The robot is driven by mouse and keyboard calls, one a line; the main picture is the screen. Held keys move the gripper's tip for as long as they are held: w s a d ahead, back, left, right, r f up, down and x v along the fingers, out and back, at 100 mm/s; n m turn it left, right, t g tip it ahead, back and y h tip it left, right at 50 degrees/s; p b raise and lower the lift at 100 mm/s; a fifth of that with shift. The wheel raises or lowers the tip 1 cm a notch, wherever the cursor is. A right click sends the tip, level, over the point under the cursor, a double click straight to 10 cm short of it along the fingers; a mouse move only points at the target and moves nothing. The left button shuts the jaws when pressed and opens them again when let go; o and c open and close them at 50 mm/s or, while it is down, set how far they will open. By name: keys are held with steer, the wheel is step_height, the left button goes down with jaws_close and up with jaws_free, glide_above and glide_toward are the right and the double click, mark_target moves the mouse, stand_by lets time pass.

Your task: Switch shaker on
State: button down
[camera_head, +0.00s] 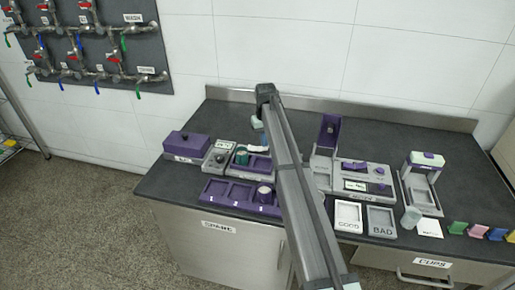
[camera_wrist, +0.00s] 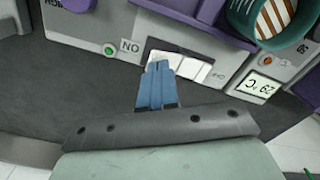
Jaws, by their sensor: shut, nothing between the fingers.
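A grey and purple device, which looks like the shaker (camera_head: 242,169), stands left of my arm in the head view. In the wrist view its grey front panel (camera_wrist: 92,28) carries a white rocker switch (camera_wrist: 192,69) with an upside-down "ON" label beside its left end. A green round lamp or button (camera_wrist: 109,49) sits further left. My gripper (camera_wrist: 157,68) is shut and empty, its blue fingertips over the left, "ON" end of the switch. I cannot tell whether they touch it. The fingers hide part of the switch. In the head view my arm hides part of the device.
A purple rack (camera_head: 228,194) lies in front. A purple box (camera_head: 187,145) stands left, and other devices stand right of my arm. The bench's left front corner is clear.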

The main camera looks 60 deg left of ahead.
steer(key=shift+f, duration=0.8)
stand_by(0.6)
steer(key=shift+r, duration=3.5)
